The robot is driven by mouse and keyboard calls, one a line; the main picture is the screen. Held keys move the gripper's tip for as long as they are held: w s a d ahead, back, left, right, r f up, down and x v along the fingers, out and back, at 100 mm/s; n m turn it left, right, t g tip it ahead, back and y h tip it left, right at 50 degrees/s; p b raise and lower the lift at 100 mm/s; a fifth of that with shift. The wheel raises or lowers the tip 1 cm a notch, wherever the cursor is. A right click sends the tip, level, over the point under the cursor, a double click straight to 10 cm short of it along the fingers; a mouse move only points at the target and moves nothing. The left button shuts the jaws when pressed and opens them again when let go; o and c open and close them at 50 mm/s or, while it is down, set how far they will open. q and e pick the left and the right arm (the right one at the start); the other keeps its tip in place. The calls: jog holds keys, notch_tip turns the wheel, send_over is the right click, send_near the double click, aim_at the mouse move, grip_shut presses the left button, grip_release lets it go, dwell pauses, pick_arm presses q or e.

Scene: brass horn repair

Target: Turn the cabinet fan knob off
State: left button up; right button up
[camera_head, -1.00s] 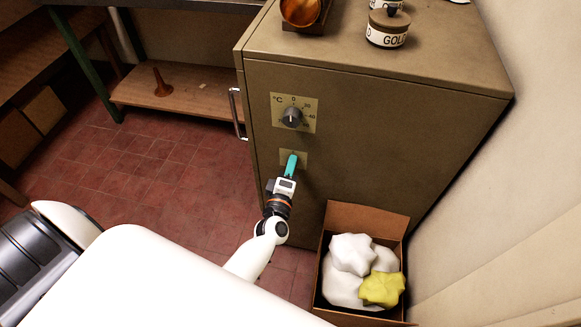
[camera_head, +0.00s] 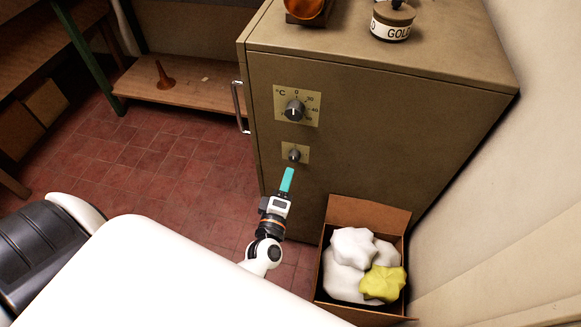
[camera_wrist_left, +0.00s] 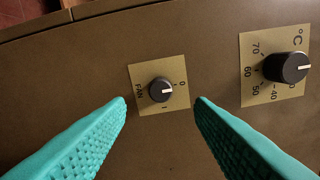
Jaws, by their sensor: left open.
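The small dark fan knob (camera_head: 294,155) sits on a brass plate on the cabinet's (camera_head: 390,140) side, below a larger temperature knob (camera_head: 294,110). My right gripper is out of view.
An open cardboard box (camera_head: 365,212) with white and yellow cloths stands on the floor against the cabinet, right of my left arm. A metal handle (camera_head: 239,107) sticks out at the cabinet's left edge. A jar (camera_head: 392,20) stands on top. The tiled floor at left is clear.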

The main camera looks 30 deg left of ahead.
pick_arm(q)
jog(key=shift+v, duration=2.4)
jog(key=s+d+f+m+g+h+p, duration=0.25)
jog(key=s+f+m+g, duration=0.35)
jog(key=f, duration=0.5)
jog(key=s+d+f+m+g+h+p, duration=0.1)
jog(key=s+d+f+m+g+h, duration=0.15)
jog(key=s+f+m, duration=0.6)
jog(key=s+a+f+m+g+p, duration=0.1)
jog(key=s+a+f+m+g, duration=0.2)
jog(key=s+f, duration=0.3)
jog(key=s+a+f+m+g+p, duration=0.1)
jog(key=s+a+f+m+g, duration=0.2)
jog(key=s, duration=0.8)
notch_tip(320, 180, down, 4)
jog(key=shift+s+f+m+g+y, duration=0.2)
jog(key=shift+s+m+g+y, duration=0.15)
jog(key=shift+g, duration=0.6)
jog(key=shift+a, duration=0.1)
